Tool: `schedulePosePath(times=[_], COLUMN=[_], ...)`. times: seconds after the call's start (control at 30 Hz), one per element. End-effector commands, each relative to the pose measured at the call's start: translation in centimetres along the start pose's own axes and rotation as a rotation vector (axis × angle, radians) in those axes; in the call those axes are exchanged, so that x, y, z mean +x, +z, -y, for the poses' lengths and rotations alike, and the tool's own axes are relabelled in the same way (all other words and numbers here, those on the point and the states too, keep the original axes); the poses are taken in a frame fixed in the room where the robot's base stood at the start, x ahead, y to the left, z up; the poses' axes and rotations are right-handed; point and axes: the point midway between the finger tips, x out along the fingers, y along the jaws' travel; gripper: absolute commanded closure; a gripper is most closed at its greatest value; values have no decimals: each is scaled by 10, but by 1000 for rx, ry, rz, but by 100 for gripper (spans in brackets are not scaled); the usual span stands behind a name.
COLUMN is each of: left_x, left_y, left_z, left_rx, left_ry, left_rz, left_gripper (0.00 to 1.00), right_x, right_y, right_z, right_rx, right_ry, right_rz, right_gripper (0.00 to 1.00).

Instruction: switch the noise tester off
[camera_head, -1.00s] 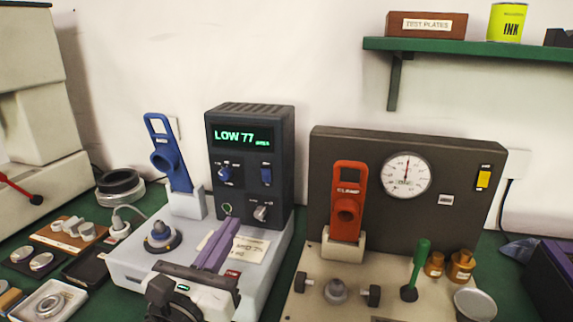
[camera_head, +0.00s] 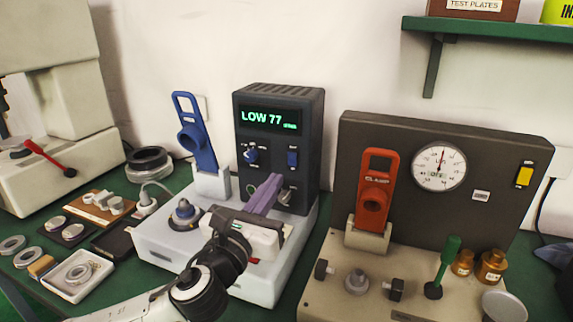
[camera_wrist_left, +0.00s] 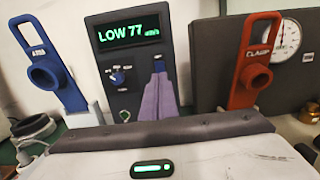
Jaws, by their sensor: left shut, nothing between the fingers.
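The noise tester is a dark box (camera_head: 314,130) on a pale base (camera_head: 160,240). In the left wrist view the display (camera_wrist_left: 128,33) and the blue knob (camera_wrist_left: 117,76) also show. My left gripper (camera_head: 276,181) has its purple fingers shut and empty, close in front of the lower panel; whether they touch it I cannot tell. In the wrist view the fingers (camera_wrist_left: 159,80) hide the grey knob.
A blue lever arm (camera_head: 196,135) stands left of the box. To the right is a second tester with a red clamp lever (camera_head: 375,195) and a dial (camera_head: 439,167). Rings and trays (camera_head: 75,272) lie at left. A green shelf (camera_head: 480,30) hangs above right.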

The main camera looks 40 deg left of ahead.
Motion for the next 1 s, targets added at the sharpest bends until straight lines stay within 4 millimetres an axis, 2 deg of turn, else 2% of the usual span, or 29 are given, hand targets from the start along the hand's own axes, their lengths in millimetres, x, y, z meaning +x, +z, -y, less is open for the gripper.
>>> schedulePosePath(times=[0.03, 0.2, 0.4, 0.57, 0.9, 1.0], left_x=[12, 46, 70, 77, 78, 85], left_y=[3, 2, 1, 0, -1, -2], left_z=[0, 0, 0, 0, 1, 6], left_rx=[-1, -3, -2, -2, -2, -6], left_ry=[2, 2, 0, 0, -1, -6], left_rz=[2, 1, -1, -2, -2, -3], left_gripper=[100, 100, 100, 100, 100, 100], right_x=[-2, -5, -7, -8, -8, -10], right_y=[-4, -8, -10, -10, -7, -8], right_z=[0, 0, 0, 0, 0, 0], right_rx=[0, 0, 0, 1, 1, 1], right_ry=[0, 0, 0, 1, 1, 1], right_rz=[-4, -7, -6, -5, 0, 1], right_gripper=[34, 34, 34, 34, 34, 34])
